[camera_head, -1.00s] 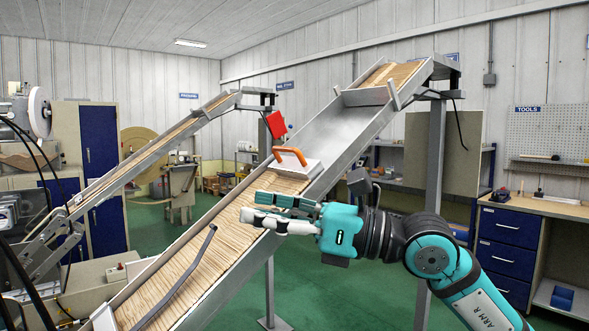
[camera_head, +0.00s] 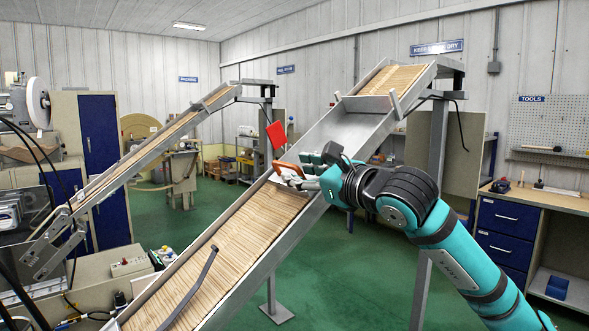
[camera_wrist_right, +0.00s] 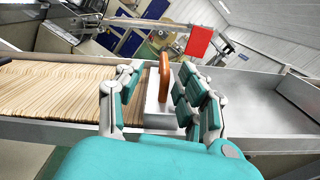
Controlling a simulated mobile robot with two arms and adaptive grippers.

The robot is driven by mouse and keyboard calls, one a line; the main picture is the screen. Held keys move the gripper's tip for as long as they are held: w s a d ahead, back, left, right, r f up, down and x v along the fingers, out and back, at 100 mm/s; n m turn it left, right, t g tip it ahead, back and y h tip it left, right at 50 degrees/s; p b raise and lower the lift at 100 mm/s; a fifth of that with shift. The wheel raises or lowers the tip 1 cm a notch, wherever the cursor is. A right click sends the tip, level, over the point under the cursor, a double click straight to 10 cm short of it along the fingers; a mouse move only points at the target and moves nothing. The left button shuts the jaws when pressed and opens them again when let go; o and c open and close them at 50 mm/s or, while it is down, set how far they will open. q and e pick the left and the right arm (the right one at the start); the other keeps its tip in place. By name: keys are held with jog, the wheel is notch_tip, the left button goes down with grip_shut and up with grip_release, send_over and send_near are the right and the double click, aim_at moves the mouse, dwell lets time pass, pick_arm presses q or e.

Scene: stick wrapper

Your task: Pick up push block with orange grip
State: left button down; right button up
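The push block (camera_wrist_right: 152,104) is a pale block with an upright orange grip (camera_wrist_right: 165,72). It sits in the chute at the upper end of the row of wooden sticks. In the head view the orange grip (camera_head: 284,167) shows just left of my right gripper (camera_head: 303,171), and most of the block is hidden. In the right wrist view my right gripper (camera_wrist_right: 160,84) is open, with fingers on both sides of the orange grip. Gaps show between the fingers and the grip. My left gripper is not in view.
The sloping metal chute (camera_head: 345,128) has raised side rails and bare metal above the block. A red flag-like plate (camera_head: 276,134) stands beyond it, also in the right wrist view (camera_wrist_right: 199,41). A dark curved bar (camera_head: 190,288) lies over the lower sticks.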

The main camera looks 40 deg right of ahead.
aim_at(292, 167)
jog(key=shift+w, duration=0.3)
jog(key=shift+w+r+p, duration=0.15)
jog(key=shift+w+p, duration=0.1)
jog(key=shift+p, duration=0.1)
jog(key=w+p, duration=0.3)
jog(key=w, duration=0.1)
jog(key=shift+w+d+r, duration=0.1)
jog(key=shift+w, duration=0.3)
jog(key=shift+s, duration=0.15)
jog(key=c, duration=0.4)
grip_shut()
